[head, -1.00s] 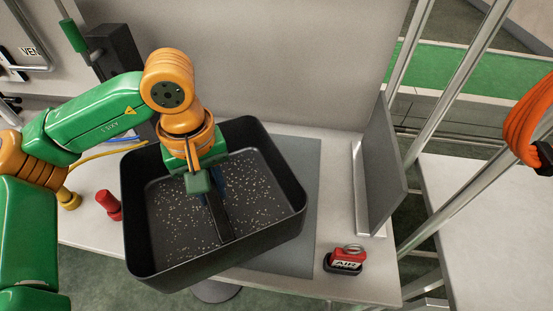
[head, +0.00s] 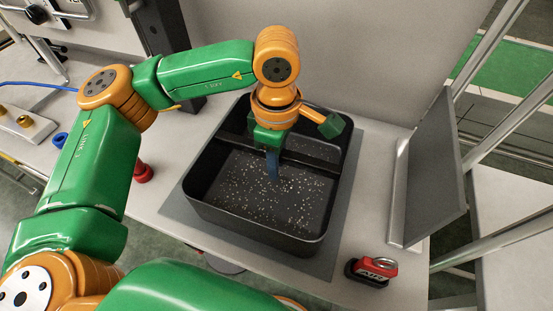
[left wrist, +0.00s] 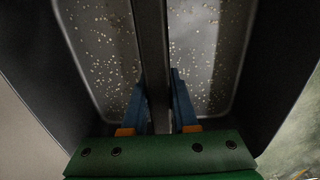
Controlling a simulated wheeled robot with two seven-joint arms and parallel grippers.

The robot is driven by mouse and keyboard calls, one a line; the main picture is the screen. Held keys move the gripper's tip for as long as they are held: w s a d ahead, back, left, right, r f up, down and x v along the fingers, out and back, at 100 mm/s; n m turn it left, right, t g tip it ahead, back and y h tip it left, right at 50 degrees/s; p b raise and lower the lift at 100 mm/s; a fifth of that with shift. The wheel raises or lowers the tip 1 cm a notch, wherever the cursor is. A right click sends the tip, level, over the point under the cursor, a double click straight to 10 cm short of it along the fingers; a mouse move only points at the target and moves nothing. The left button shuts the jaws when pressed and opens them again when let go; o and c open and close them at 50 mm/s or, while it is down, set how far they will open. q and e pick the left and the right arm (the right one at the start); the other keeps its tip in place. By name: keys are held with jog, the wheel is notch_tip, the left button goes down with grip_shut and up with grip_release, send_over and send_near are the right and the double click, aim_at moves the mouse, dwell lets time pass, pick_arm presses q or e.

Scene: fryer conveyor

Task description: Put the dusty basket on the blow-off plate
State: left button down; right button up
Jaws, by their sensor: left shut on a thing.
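The dusty basket (head: 255,233) is a black, open rectangular tray with pale specks over its floor and a bar (head: 312,163) across it. It stands over the flat grey blow-off plate (head: 347,205), whose edges show around it. I cannot tell whether its underside touches the plate. My left gripper (head: 273,168) reaches down into the basket and is shut on the bar. In the left wrist view, the blue fingers (left wrist: 158,80) lie on either side of the bar, with specks on the basket floor (left wrist: 205,50) beyond. My right gripper is not in view.
A red and black box marked AIR (head: 372,270) sits on the table right of the plate. A grey upright panel (head: 435,165) stands at the right. A red knob (head: 143,173) is left of the plate. A wall rises behind.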

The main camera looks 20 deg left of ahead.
pick_arm(q)
jog(key=shift+f, duration=0.15)
jog(key=c, duration=0.7)
grip_release()
jog(key=shift+r, duration=0.35)
notch_tip(320, 180, up, 12)
jog(key=shift+f+p, duration=0.2)
jog(key=shift+p, duration=0.55)
jog(key=shift+f, duration=0.1)
